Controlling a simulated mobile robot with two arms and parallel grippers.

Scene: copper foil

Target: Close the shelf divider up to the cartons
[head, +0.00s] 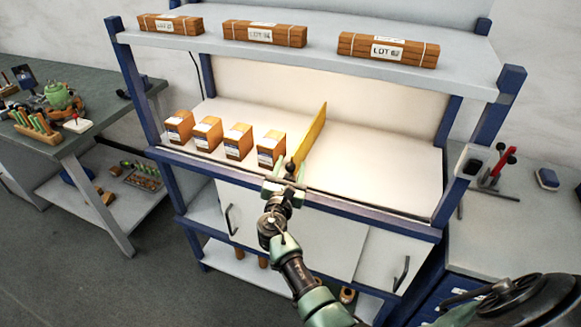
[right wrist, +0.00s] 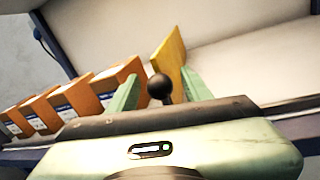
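The yellow shelf divider (head: 314,136) stands upright on the white middle shelf, to the right of the cartons. A narrow gap shows between it and the nearest carton (head: 270,148). Several brown cartons with white labels stand in a row at the shelf's left; they show in the right wrist view (right wrist: 120,78) too. A dark round knob (right wrist: 159,87) is at the divider's front end. My right gripper (head: 289,180) is at the shelf's front edge. In the right wrist view, its green fingers (right wrist: 159,92) are apart, one on each side of the knob. My left gripper is not in view.
The shelf (head: 385,165) is bare right of the divider. Banded wooden lots (head: 388,51) lie on the upper shelf (head: 320,62). A blue post (head: 497,105) bounds the right side.

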